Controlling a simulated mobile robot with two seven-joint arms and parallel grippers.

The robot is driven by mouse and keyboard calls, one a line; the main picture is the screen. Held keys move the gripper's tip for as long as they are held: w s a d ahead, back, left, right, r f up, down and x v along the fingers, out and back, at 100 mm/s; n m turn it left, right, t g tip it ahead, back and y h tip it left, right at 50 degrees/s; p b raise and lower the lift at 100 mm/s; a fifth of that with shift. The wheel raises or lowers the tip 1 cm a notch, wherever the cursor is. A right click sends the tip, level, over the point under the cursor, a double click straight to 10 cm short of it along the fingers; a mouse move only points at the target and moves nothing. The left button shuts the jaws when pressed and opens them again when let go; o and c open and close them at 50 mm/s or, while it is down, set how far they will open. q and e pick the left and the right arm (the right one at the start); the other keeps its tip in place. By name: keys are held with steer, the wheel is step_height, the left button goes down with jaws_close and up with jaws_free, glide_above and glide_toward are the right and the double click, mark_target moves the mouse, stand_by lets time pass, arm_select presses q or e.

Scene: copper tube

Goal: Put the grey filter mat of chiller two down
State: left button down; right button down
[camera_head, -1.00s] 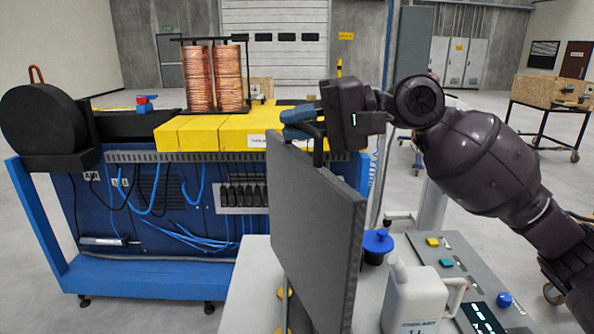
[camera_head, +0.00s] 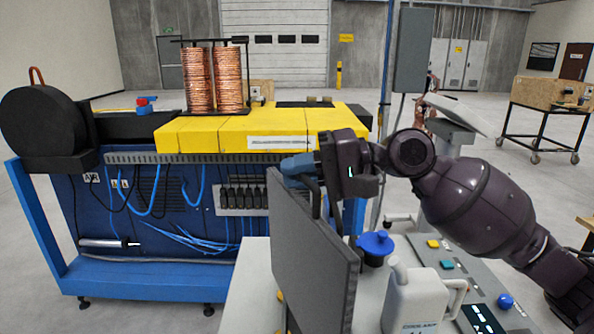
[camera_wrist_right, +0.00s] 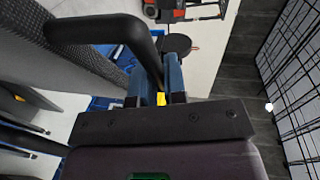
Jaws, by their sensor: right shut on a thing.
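The grey filter mat (camera_head: 312,262) is a dark, flat upright panel in the middle front of the head view. My right gripper (camera_head: 298,168) is shut on the mat's black handle at its upper edge. In the right wrist view the mat (camera_wrist_right: 75,52) shows at upper left, and the bent black handle (camera_wrist_right: 110,30) runs in between the blue fingers of my right gripper (camera_wrist_right: 172,80). The mat's lower edge is cut off in the head view, so I cannot tell whether it touches anything below. My left gripper does not show.
A white coolant jug (camera_head: 412,300) and a blue-capped container (camera_head: 375,247) stand just right of the mat on a light grey cabinet (camera_head: 250,290). A control panel (camera_head: 455,265) lies further right. Behind stands a blue machine (camera_head: 150,215) with a yellow top (camera_head: 225,135) and copper coils (camera_head: 213,78).

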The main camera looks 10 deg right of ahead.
steer(key=shift+f, duration=0.1)
steer(key=c, duration=1.2)
jaws_free()
steer(key=shift+f, duration=0.1)
steer(key=shift+o, duration=0.2)
steer(key=shift+r, duration=0.2)
steer(key=b+v, duration=0.1)
steer(key=v, duration=1.1)
steer(key=shift+b, duration=0.3)
steer(key=shift+s, duration=0.1)
